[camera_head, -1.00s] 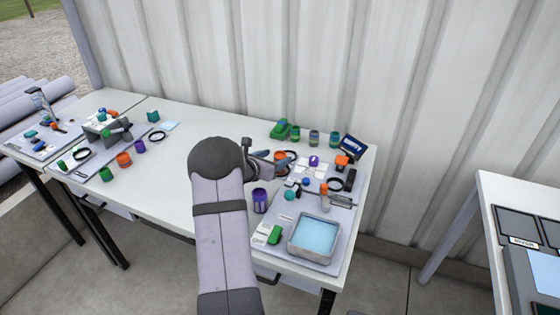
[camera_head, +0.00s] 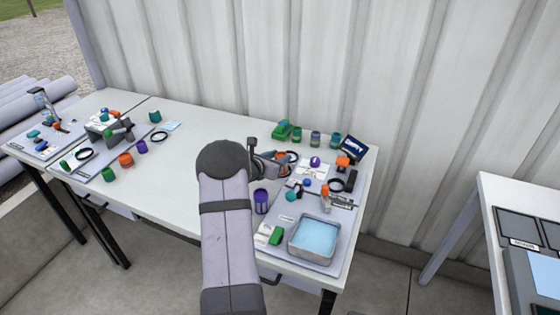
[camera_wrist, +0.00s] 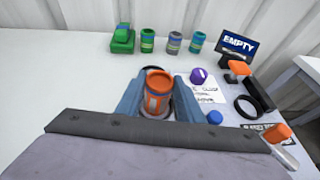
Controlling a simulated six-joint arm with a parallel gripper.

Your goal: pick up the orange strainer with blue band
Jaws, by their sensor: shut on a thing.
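The orange strainer with a blue band (camera_wrist: 158,92) stands upright between the two fingers of my gripper (camera_wrist: 158,98) in the wrist view. The fingers are shut on it from both sides. Its lower part is partly hidden, and a dark ring shows around its base. In the head view my gripper (camera_head: 277,161) is over the right part of the table, and only a bit of the orange strainer shows there behind the fingers.
Several green and teal jars (camera_wrist: 172,42) stand at the back, beside an EMPTY sign (camera_wrist: 237,44). A purple piece (camera_wrist: 198,76) and a black ring (camera_wrist: 252,98) lie to the right. A purple cup (camera_head: 261,201) and a tray of blue liquid (camera_head: 314,238) are nearer the front.

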